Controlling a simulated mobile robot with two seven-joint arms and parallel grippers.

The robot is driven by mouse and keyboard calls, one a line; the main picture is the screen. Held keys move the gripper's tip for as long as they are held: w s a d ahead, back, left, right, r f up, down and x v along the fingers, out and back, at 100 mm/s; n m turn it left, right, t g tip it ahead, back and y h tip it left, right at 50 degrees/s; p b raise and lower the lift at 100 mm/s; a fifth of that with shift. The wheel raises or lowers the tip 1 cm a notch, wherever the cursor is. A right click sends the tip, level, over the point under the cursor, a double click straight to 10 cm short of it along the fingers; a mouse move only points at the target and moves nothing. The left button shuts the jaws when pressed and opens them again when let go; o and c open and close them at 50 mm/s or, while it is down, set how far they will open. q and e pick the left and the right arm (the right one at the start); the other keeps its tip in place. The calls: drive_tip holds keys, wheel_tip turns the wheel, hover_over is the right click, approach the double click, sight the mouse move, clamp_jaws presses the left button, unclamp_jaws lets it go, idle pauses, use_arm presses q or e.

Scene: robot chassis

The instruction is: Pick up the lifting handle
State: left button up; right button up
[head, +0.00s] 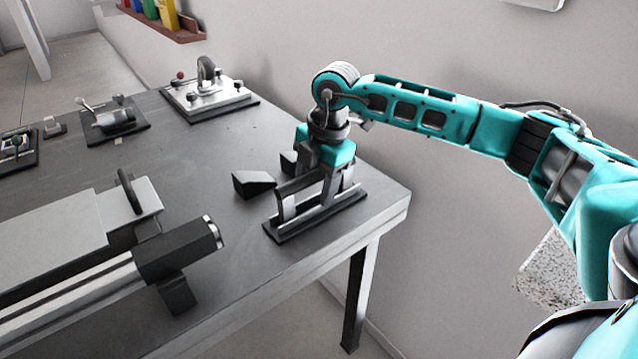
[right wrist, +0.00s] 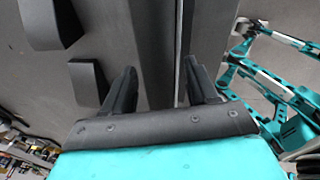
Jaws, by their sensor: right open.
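The lifting handle (head: 296,186) is a dark bar on silver posts over a long, dark, flat base, near the right end of the grey workbench. My right gripper (head: 328,186) points down over it from above, with its fingers at the bar. In the right wrist view the handle's bar (right wrist: 154,50) runs lengthwise between the two fingers of the gripper (right wrist: 160,82). The fingers are apart, one on each side of the bar. Whether they touch it I cannot tell. My left gripper is not in view.
Dark angled blocks (head: 254,183) sit just left of the handle. A large grey machine with a cylindrical end (head: 180,250) fills the bench's front left. Several fixtures on dark plates, including a white one (head: 208,98), stand at the back. The bench's right edge (head: 385,215) is close.

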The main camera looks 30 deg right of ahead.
drive_tip(key=shift+c, duration=0.4)
clamp_jaws()
drive_tip(key=shift+r, duration=0.15)
